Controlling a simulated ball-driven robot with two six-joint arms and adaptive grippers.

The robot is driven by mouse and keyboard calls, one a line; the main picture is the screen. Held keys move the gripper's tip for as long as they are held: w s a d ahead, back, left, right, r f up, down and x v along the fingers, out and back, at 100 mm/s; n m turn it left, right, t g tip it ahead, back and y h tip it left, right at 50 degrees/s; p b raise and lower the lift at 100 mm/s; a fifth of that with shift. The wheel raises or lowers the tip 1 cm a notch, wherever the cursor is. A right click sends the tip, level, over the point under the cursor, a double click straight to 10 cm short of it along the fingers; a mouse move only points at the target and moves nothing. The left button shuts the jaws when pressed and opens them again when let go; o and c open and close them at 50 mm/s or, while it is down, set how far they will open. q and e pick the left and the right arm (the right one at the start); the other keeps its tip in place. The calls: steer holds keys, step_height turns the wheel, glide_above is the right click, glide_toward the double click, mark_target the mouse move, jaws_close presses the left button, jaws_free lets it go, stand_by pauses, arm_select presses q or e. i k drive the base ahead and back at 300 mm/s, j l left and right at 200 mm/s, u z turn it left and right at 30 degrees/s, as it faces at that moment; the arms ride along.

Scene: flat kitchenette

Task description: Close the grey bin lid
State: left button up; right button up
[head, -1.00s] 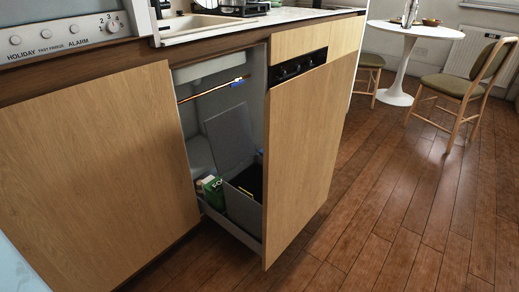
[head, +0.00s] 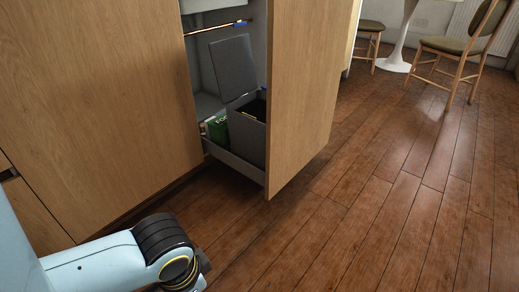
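The grey bin (head: 247,137) stands in a pulled-out drawer under the counter. Its grey lid (head: 233,67) is open, hinged up and leaning back toward the cabinet's inside. The bin's dark opening shows below the lid, partly covered by the drawer front. A blue and black part of my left arm (head: 165,252) shows at the lower left, well short of the bin and apart from it. Its gripper fingers are not visible. My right gripper is not in view.
The wooden drawer front (head: 305,95) stands out to the right of the bin. A green box (head: 218,130) is in the drawer beside the bin. A closed cabinet panel (head: 95,100) is at left. The wooden floor (head: 370,220) in front is clear; chairs (head: 465,45) stand at the back right.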

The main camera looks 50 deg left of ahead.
mark_target(232, 57)
steer(key=j, duration=0.15)
steer(key=i+j+u, duration=1.2)
steer(key=k+l, duration=0.1)
